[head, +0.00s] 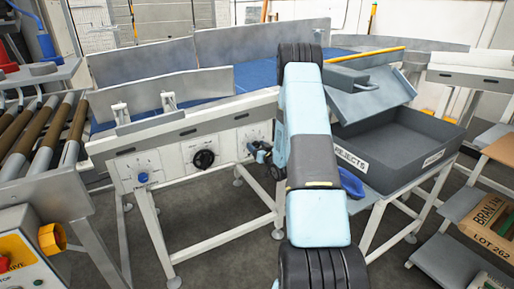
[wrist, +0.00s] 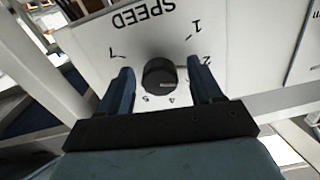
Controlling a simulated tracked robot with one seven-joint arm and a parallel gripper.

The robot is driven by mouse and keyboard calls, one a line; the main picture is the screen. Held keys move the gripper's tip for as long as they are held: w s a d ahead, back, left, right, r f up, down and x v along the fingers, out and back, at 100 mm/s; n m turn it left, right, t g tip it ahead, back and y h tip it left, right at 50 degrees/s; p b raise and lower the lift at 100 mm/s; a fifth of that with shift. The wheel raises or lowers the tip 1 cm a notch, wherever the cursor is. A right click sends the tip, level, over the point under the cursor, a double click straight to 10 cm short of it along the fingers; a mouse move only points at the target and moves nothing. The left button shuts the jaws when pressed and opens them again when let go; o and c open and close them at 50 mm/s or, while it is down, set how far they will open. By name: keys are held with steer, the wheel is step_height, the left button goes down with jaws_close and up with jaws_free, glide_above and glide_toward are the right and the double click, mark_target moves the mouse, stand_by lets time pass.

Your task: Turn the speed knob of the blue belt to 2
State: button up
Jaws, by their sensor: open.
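The dark round speed knob (wrist: 160,75) sits on a white panel in the wrist view, with the upside-down word SPEED (wrist: 143,17) beside it. A short pale mark on its face lies toward the picture's right; I cannot tell which number it points at. The digit 2 (wrist: 207,61) is close by the right finger, with 1, 4, 5 and 7 also readable. My gripper (head: 258,152) is open, one finger on each side of the knob, with a visible gap on both sides. In the head view my gripper and arm hide this knob. The blue belt (head: 258,76) runs behind the panel.
A blue knob (head: 143,177) and a larger black knob (head: 204,158) are farther left on the same panel. A dark REJECTS bin (head: 405,145) stands right of my arm. Rollers (head: 40,130) and a yellow knob (head: 52,238) are at the left.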

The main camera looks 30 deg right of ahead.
steer(key=shift+w, duration=0.1)
steer(key=shift+c, duration=0.2)
steer(key=c, duration=1)
steer(key=shift+n, duration=0.5)
steer(key=o, duration=1)
steer(key=shift+o, duration=0.2)
steer(key=s, duration=1.3)
steer(key=shift+s+d, duration=0.25)
steer(key=shift+s, duration=0.15)
